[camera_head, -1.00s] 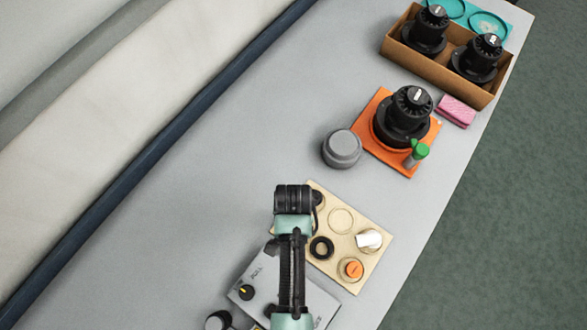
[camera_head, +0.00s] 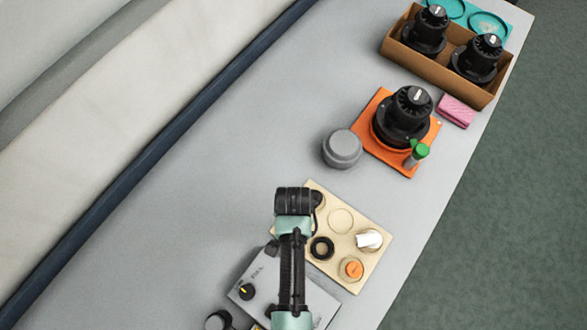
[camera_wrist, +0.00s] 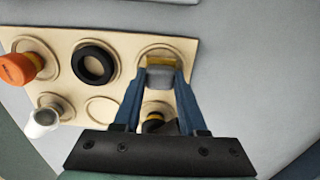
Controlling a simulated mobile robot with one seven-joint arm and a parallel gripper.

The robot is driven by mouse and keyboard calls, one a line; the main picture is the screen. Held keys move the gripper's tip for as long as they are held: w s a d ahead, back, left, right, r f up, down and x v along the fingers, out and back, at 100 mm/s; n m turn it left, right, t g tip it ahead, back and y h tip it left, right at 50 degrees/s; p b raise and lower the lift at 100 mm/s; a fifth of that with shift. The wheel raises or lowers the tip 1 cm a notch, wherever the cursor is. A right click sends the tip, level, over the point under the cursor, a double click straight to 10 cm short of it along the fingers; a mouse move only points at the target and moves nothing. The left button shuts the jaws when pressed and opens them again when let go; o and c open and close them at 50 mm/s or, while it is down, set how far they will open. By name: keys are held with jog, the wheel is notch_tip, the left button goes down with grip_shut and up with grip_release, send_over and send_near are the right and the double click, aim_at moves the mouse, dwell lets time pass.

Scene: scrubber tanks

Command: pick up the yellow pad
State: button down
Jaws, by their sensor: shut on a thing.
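The yellow pad (camera_wrist: 162,61) shows in the wrist view as a yellow strip with a grey face, between my fingertips. My gripper (camera_wrist: 160,75) is shut on it, one blue finger on each side. The pad is over the recess at one corner of the beige tray (camera_wrist: 125,47); whether it touches the tray I cannot tell. The tray also shows in the head view (camera_head: 352,208), where my arm hides the pad and fingertips.
The tray also holds a black ring (camera_wrist: 93,62), an orange knob (camera_wrist: 18,68), a white part (camera_wrist: 42,122) and a dark part (camera_wrist: 153,122) close to my fingers. A grey panel (camera_head: 262,272) lies beside it. Bare table stretches left; a grey cap (camera_head: 342,148) stands beyond.

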notch_tip(320, 180, up, 10)
jog(key=shift+b, duration=0.4)
dwell(0.3)
jog(key=c, duration=1.1)
grip_release()
grip_shut()
jog(key=shift+s, duration=0.1)
